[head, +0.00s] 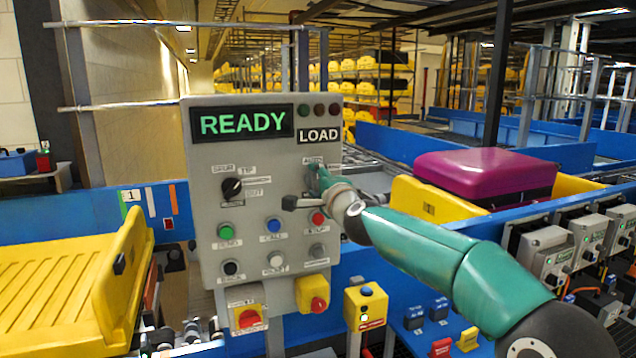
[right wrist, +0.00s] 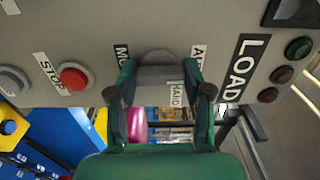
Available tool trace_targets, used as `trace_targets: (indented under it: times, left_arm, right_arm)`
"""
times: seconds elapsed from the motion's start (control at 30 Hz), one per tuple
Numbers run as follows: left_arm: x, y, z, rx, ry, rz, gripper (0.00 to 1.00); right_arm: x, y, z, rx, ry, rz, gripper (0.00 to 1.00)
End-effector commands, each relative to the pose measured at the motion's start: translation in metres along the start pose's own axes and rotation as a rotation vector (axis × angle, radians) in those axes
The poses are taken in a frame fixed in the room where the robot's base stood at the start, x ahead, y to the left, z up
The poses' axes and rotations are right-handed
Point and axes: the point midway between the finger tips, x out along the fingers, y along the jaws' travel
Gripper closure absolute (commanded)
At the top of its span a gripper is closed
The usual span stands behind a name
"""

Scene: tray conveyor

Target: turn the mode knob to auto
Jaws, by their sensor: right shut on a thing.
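The grey control panel (head: 265,268) faces me with a READY display and a LOAD sign. My right gripper (head: 318,180) is at the panel's right part, below LOAD, and covers the mode knob in the head view. In the right wrist view, the round grey mode knob (right wrist: 157,70) sits between the two green fingers of my right gripper (right wrist: 160,88), which is shut on it. Labels starting MO and A flank the knob, and a HAND label shows; fingers partly hide them. I cannot tell where the knob points. My left gripper is not in view.
A black selector knob (head: 232,188) is left of my gripper. Several buttons sit below, including a red one (head: 318,217). A yellow tray (head: 75,275) is at left. A purple suitcase (head: 485,178) rests in a yellow tray at right.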

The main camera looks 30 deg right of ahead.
Motion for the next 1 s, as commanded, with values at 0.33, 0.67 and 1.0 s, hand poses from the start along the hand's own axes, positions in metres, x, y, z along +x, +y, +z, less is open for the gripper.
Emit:
trace_targets:
  times: [0.33,0.67,1.0]
  left_arm:
    - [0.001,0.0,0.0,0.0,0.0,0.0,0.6]
    - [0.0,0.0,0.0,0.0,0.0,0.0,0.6]
    - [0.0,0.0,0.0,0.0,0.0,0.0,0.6]
  right_arm:
    - [0.001,0.008,0.004,-0.006,-0.011,0.016,0.39]
    - [0.0,0.004,0.002,-0.003,-0.005,0.008,0.25]
    - [-0.021,0.001,0.0,-0.004,-0.003,0.004,0.25]
